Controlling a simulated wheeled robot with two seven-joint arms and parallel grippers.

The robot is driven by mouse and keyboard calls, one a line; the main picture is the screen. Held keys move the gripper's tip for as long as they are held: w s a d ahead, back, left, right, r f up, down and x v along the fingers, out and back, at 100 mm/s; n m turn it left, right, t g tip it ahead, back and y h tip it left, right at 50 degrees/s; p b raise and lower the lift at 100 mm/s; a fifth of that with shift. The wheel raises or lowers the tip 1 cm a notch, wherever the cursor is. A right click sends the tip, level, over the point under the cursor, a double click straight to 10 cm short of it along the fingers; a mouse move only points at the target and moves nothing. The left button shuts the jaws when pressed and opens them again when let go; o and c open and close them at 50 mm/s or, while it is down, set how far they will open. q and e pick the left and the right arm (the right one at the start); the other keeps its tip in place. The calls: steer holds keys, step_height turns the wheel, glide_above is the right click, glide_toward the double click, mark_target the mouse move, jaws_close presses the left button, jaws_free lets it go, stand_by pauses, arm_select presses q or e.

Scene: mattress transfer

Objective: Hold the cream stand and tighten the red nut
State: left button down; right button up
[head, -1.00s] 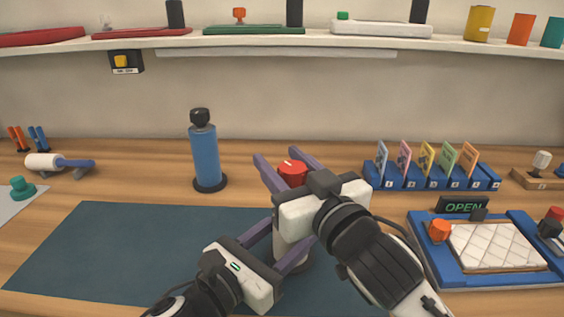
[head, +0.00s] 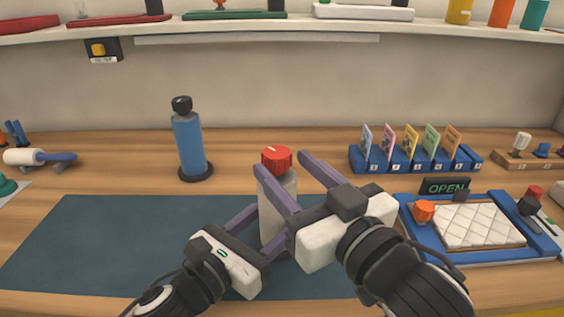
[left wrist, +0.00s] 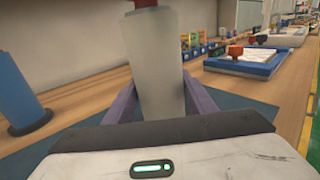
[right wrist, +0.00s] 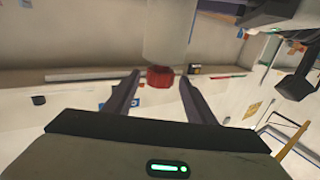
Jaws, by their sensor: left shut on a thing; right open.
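The cream stand (head: 272,215) stands upright on the dark mat, with the red nut (head: 277,159) on its top. My left gripper (head: 264,216) is shut on the stand's body, low down; the left wrist view shows the stand (left wrist: 158,70) between its fingers. My right gripper (head: 281,172) is open beside the upper stand, its fingers apart and pointing up and away, one in front of the stand and one to the right of the nut. In the right wrist view the nut (right wrist: 160,78) shows between and beyond the open fingertips. The stand's base is mostly hidden by my grippers.
A blue bottle (head: 189,145) stands behind the mat (head: 90,235). A blue card rack (head: 415,160) and a blue tray (head: 480,258) with a white quilted pad lie to the right. A shelf (head: 330,27) runs along the wall. The mat's left part is clear.

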arm_select(q)
steer(key=shift+r, duration=0.2)
steer(key=c, duration=0.7)
jaws_free()
steer(key=shift+f, duration=0.1)
